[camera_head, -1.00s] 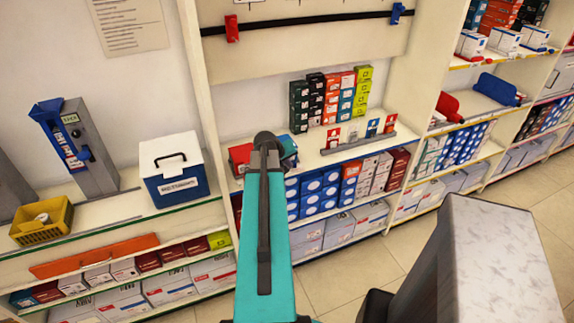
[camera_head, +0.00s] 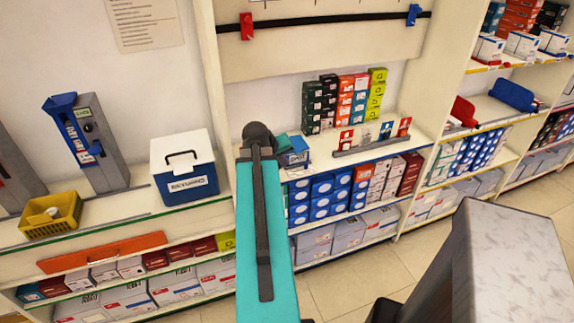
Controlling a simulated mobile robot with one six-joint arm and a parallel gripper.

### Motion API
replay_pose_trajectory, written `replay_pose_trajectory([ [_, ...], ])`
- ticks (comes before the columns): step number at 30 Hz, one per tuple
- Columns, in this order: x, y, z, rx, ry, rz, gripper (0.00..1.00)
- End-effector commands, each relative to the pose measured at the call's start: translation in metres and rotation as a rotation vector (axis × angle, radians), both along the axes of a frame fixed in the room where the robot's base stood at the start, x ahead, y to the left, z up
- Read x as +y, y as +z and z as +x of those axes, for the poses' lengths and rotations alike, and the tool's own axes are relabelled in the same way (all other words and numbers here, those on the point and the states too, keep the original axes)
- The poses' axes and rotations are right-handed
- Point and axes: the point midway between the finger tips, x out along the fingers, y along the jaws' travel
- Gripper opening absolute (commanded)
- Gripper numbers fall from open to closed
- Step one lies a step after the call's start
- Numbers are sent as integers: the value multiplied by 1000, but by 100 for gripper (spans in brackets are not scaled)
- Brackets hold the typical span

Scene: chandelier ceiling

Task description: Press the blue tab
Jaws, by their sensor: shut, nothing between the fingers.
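A blue tab (camera_head: 413,14) is on the black rail of the upper back panel, towards its right. A red tab (camera_head: 246,26) is on the same rail towards the left. A blue lever-like part (camera_head: 96,149) also sticks out from the front of the grey dispenser (camera_head: 105,165) on the left counter. I cannot tell which blue part the task means. My teal arm rises up the middle of the picture to a dark joint, below the rail and apart from these blue parts. My gripper is not visible.
A blue and white cooler box (camera_head: 183,187) and a yellow basket (camera_head: 50,216) stand on the left counter. Stacked small boxes (camera_head: 345,98) and a card holder (camera_head: 380,144) stand on the middle shelf. The tiled floor (camera_head: 345,278) is clear at the lower middle.

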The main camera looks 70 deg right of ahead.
Motion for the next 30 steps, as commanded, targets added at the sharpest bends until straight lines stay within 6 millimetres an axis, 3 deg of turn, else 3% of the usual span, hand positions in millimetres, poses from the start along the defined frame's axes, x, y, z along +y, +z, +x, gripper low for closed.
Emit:
replay_pose_trajectory([
  [10,13,18,2,0,0,0,0],
  [30,16,14,5,2,4,7,0],
])
